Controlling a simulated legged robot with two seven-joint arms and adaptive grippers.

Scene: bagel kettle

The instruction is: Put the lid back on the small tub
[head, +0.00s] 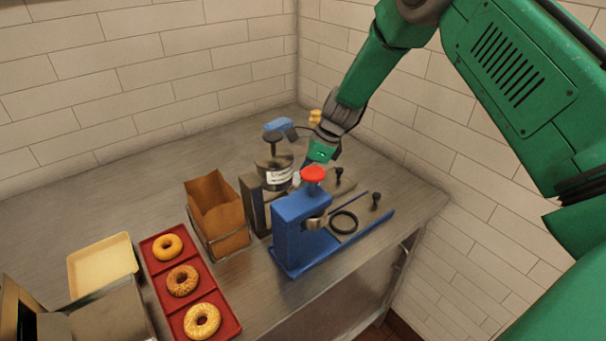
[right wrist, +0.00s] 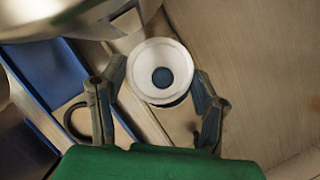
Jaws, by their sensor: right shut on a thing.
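My right gripper (head: 318,160) reaches down from the upper right, behind the blue press and beside the metal canister. In the right wrist view, its two fingers (right wrist: 158,92) are closed on either side of a round white piece with a dark centre (right wrist: 160,55), which looks like the lid. The piece faces the camera, and what lies under it is hidden. I cannot pick out the small tub for certain in either view. My left gripper is not in view.
A metal canister (head: 267,160) with a dark knob stands left of the gripper. A blue press with a red knob (head: 313,174) stands in front. A brown paper bag (head: 214,205), a red bagel tray (head: 213,292) and a cream tray (head: 101,262) are leftward. Walls close the back and right.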

